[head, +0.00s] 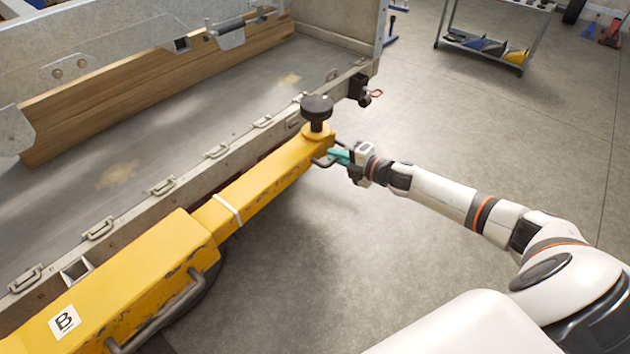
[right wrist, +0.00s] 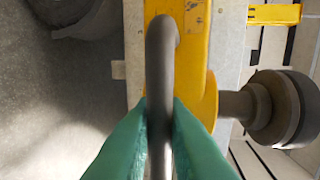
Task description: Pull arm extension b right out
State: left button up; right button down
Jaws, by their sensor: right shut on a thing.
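The yellow arm extension (head: 262,187) sticks out of the thicker yellow arm (head: 165,262), which carries a white label with the letter B (head: 64,321). A black round knob (head: 317,108) stands on its far end; the knob also shows in the right wrist view (right wrist: 285,108). A dark grey handle (right wrist: 160,70) is on the extension's end. My right gripper (head: 335,157) is shut on this handle, with its green fingers on both sides of the bar in the right wrist view (right wrist: 160,130). My left gripper is not in view.
The trailer bed (head: 150,150) with its row of tie-down handles runs along the left of the extension. A shelf cart (head: 490,45) stands at the back right. The concrete floor (head: 350,250) right of the extension is clear apart from my arm.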

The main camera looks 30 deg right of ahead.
jog(key=w+d+b, duration=0.3)
jog(key=d, duration=0.6)
jog(key=shift+w+r, duration=0.2)
jog(key=shift+r, duration=0.05)
jog(key=shift+d, duration=0.15)
jog(key=c, duration=1.5)
grip_release()
jog(key=shift+f, duration=0.2)
jog(key=shift+s, duration=0.2)
